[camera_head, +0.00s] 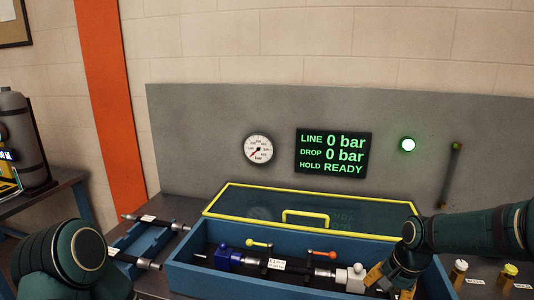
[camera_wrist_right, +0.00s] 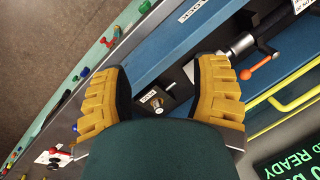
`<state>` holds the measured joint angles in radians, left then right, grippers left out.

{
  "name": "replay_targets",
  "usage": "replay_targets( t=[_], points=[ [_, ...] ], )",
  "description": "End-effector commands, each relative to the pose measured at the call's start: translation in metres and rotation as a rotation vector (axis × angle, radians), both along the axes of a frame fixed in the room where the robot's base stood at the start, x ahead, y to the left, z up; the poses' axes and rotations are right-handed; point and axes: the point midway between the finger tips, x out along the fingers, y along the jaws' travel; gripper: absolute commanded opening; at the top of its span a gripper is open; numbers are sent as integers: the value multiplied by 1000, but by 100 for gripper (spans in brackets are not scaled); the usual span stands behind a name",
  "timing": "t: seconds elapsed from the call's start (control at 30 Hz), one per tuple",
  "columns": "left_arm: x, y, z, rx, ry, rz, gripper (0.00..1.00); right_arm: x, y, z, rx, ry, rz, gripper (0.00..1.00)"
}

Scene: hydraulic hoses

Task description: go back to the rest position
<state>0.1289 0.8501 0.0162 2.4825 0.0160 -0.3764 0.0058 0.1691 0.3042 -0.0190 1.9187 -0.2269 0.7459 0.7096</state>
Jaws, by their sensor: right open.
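My right gripper (camera_head: 390,283) has yellow fingers and is at the right end of the blue box (camera_head: 190,277). It also shows in the right wrist view (camera_wrist_right: 160,85), with its fingers spread apart. A small metal fitting (camera_wrist_right: 153,98) shows in the gap between them; I see no contact with it. In the head view a pale block (camera_head: 351,277) stands just left of the fingers; whether they touch is unclear. My left arm shows at the lower left of the head view, but its gripper is out of frame.
The box holds a blue block (camera_head: 227,257), a yellow lever (camera_head: 259,243) and an orange lever (camera_head: 321,253). Its yellow-edged lid (camera_head: 365,222) stands raised behind. A hose tray (camera_head: 146,243) lies left. The display (camera_head: 333,153) reads 0 bar twice and READY; a green lamp (camera_head: 408,144) glows.

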Motion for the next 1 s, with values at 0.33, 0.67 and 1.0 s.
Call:
replay_targets(
  t=[0.33, 0.67, 1.0],
  points=[
    [-2, -1, -14, -1, 5, -5, 61, -50, 113, -171, 94, -70, 336, 61],
    [-5, -1, -22, -2, 12, -11, 61, -144, 175, -261, 85, -152, 564, 61],
    [-6, -1, -23, -2, 13, -11, 61, -155, 179, -267, 71, -168, 592, 61]
  ],
)
